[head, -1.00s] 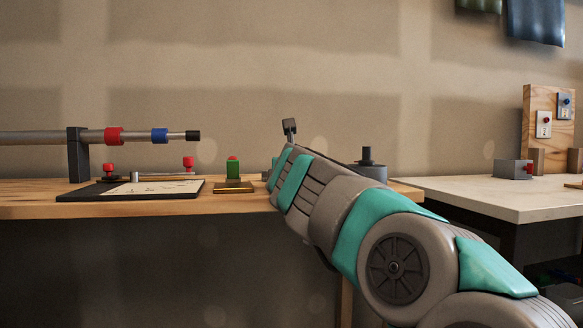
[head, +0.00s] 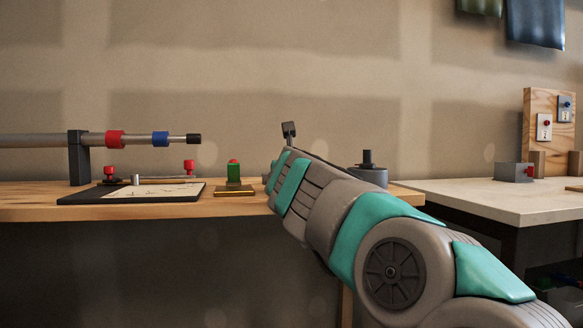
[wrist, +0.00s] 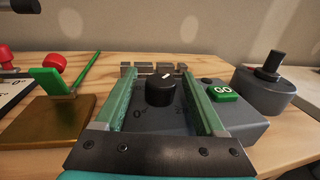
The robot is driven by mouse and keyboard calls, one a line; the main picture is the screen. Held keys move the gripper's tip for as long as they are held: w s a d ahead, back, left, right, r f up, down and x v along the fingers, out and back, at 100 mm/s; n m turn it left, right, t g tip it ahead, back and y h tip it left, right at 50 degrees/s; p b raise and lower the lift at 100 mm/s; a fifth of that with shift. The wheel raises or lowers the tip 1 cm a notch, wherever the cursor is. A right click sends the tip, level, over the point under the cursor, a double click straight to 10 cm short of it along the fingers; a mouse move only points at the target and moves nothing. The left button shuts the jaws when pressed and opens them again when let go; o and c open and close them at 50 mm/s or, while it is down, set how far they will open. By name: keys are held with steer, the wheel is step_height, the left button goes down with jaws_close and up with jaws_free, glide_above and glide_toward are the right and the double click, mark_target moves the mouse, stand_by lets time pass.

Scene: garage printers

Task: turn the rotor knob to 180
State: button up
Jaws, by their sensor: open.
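The rotor knob (wrist: 161,92) is black with a white mark on top, on a dark grey box (wrist: 245,130) in the wrist view. The mark points away and slightly right. A "0" is printed at the knob's near left; another label at its near right is partly hidden. My gripper (wrist: 158,74) is open, with one green finger on each side of the knob and a visible gap on both sides. A green GO button (wrist: 223,92) is right of the right finger. In the head view my arm hides the knob and the gripper's fingers.
A green lever on a brass plate (wrist: 48,130) is close on the left; it also shows in the head view (head: 234,175). A dark round base with a post (wrist: 266,88) is close on the right. Grey blocks (wrist: 155,70) stand behind the knob.

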steer(key=shift+s+d+b, duration=0.15)
steer(key=shift+s+d, duration=0.05)
steer(key=shift+s, duration=1.75)
steer(key=shift+s+d+b, duration=0.15)
steer(key=shift+s, duration=1.8)
